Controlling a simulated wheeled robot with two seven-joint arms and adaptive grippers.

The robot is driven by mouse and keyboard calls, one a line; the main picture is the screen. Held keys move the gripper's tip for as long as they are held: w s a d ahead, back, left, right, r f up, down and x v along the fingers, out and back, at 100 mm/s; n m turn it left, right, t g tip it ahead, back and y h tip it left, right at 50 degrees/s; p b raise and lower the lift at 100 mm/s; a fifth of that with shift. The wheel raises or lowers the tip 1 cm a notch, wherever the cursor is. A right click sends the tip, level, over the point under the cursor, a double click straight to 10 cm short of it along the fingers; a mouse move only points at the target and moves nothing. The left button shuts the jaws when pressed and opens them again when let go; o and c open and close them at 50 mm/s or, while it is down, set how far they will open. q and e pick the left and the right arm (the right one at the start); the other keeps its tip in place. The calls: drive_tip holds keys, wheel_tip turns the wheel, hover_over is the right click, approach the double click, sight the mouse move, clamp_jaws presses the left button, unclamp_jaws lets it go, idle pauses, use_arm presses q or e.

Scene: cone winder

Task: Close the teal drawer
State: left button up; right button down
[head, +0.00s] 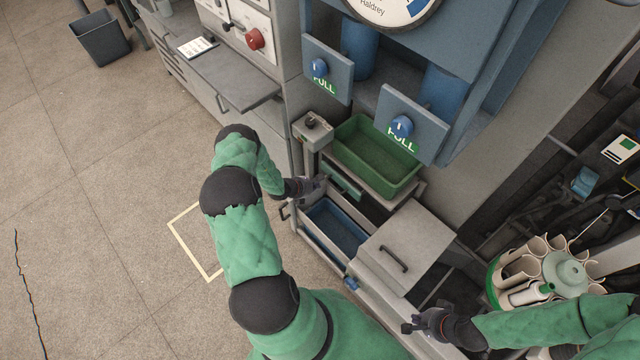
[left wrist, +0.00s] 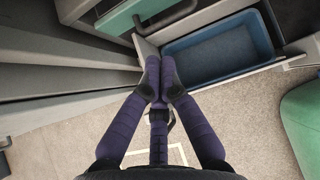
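A teal drawer front (head: 343,184) shows below the green bin in the head view. The left wrist view shows a teal panel (left wrist: 122,14) with a dark bar handle at the upper left. Below it, an open grey drawer (head: 318,248) holds a blue tray (head: 337,228); the tray also shows in the left wrist view (left wrist: 215,52). My left gripper (head: 314,184) is beside the teal front, near the open drawer's corner. Its fingers (left wrist: 159,68) are together with nothing visible between them. My right gripper (head: 412,325) is at the lower right; its finger opening is unclear.
A green bin (head: 375,155) sits above the teal front. A grey lidded box (head: 405,247) with a handle stands right of the open drawer. Blue PULL-labelled panels (head: 411,125) overhang above. A rack of cones (head: 545,272) is at the right.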

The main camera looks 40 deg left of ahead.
use_arm(q)
drive_tip(key=o, duration=0.5)
drive_tip(key=shift+s, duration=0.25)
drive_tip(key=shift+o, duration=1.1)
drive_tip(key=s+d+f+m+g+h+b, duration=0.1)
drive_tip(key=s+d+f+g, duration=0.1)
drive_tip(key=s+f, duration=0.1)
drive_tip(key=shift+s+d+f+m, duration=0.4)
drive_tip(key=shift+f, duration=0.1)
drive_tip(key=s+a+f+m+g+b, duration=0.25)
drive_tip(key=s+f+m+g, duration=0.25)
drive_tip(key=s+f, duration=0.4)
drive_tip(key=a+f+m+t+y+b, duration=0.25)
drive_tip(key=a+m+y, duration=0.3)
drive_tip(key=a, duration=0.35)
drive_tip(key=m+t+h+b, duration=0.5)
drive_tip(key=m+t, duration=0.1)
drive_tip(key=t, duration=0.5)
approach(333, 186)
drive_tip(key=shift+n, duration=0.25)
drive_tip(key=shift+b+x, duration=1.95)
drive_tip(key=shift+x, duration=3.25)
